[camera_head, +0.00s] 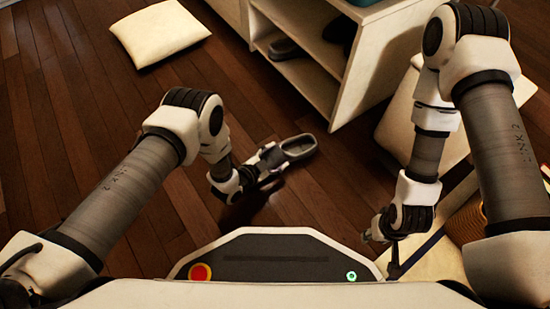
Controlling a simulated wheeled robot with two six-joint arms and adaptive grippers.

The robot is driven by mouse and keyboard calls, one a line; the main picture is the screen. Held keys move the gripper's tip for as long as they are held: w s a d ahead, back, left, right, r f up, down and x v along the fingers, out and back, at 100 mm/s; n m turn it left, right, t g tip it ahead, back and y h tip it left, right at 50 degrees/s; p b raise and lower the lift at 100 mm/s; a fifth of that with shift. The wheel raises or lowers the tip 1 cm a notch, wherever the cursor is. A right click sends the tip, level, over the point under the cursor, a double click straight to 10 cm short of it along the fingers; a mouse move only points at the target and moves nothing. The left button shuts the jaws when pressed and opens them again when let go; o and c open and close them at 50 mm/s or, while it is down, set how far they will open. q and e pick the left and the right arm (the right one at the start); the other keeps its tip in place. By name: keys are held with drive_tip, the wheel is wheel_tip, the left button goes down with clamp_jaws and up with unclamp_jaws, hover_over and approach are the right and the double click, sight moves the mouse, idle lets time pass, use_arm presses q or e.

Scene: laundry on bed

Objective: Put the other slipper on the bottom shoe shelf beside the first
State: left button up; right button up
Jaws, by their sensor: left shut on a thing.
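A grey slipper (299,147) is in the fingers of my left gripper (270,160), which is shut on its near end. The slipper is low over the wooden floor, in front of the shoe shelf (351,88); I cannot tell whether it touches the floor. The first slipper (286,49), also grey, lies on the bottom shelf at its left part. My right gripper (385,240) hangs at the lower right, apart from the slippers; its fingers are too small and dark to tell open or shut.
A dark item (340,31) sits on the upper shelf. A cream cushion (159,33) lies on the floor at the upper left. A pale panel or box stands right of the shelf, partly behind my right arm. Open floor lies between the cushion and my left arm.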

use_arm(q)
drive_tip(key=shift+f, duration=0.15)
drive_tip(key=o, duration=1.2)
drive_tip(key=p+v, duration=0.5)
drive_tip(key=v, duration=0.2)
drive_tip(key=shift+s+a, duration=0.15)
drive_tip(key=shift+a, duration=0.05)
drive_tip(key=shift+s+a, duration=0.1)
drive_tip(key=shift+s, duration=0.05)
